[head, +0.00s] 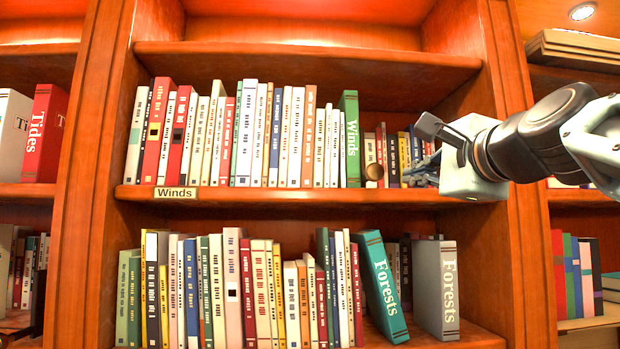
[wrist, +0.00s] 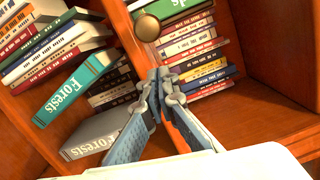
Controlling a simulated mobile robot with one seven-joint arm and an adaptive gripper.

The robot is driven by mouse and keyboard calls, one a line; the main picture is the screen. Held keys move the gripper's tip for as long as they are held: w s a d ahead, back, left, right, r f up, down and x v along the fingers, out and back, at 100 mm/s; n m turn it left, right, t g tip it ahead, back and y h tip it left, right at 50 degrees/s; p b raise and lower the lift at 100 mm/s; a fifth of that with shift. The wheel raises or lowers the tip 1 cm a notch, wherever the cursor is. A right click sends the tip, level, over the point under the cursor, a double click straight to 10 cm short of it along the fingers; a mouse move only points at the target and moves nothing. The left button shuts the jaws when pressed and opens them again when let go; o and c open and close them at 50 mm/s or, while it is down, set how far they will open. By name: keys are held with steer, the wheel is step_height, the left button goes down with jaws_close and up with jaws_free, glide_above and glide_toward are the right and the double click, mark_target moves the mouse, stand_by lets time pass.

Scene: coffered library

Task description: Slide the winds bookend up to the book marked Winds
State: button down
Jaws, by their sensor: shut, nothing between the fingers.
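The green book marked Winds (head: 349,140) stands upright at the right end of the long row on the middle shelf. Just right of its foot is a round brass knob (head: 374,171), which seems to be the front of the winds bookend. The same knob (wrist: 147,27) shows near the top of the wrist view. The rest of the bookend is hidden or too small to make out. I cannot tell whether it touches the book. My gripper (head: 415,172) is to the right of the knob, its fingers at shelf height. In the wrist view the fingertips (wrist: 160,82) are together and empty, apart from the knob.
Several smaller books (head: 393,160) stand behind the knob and my gripper. The Winds label (head: 176,193) is on the shelf edge at left. Below, a teal Forests book (head: 383,285) leans left and a grey Forests book (head: 436,290) stands upright. The shelf's right upright (head: 505,110) is close to my wrist.

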steer(key=s+d+b, duration=0.2)
steer(key=s, duration=0.8)
steer(key=a+f+n+g+p, duration=0.2)
steer(key=a+f+n, duration=0.1)
steer(key=f, duration=0.6)
steer(key=a+f+n+g+p, duration=0.1)
steer(key=a+f+n+g, duration=0.15)
steer(key=f, duration=0.55)
steer(key=a+f+n+g+p, duration=0.2)
steer(key=f+n+g, duration=0.15)
steer(key=f, duration=0.55)
steer(key=s+f+n+g+h+p, duration=0.1)
steer(key=s+f+n, duration=0.3)
steer(key=f, duration=0.6)
steer(key=s+f+n+g+h+p, duration=0.1)
steer(key=s+f+n+g, duration=0.2)
steer(key=f, duration=0.7)
steer(key=s+a+n, duration=0.1)
steer(key=s+n, duration=0.1)
steer(key=s, duration=0.1)
steer(key=shift+s+f+g+h, duration=0.3)
steer(key=shift+s+f, duration=0.1)
steer(key=shift+d, duration=0.2)
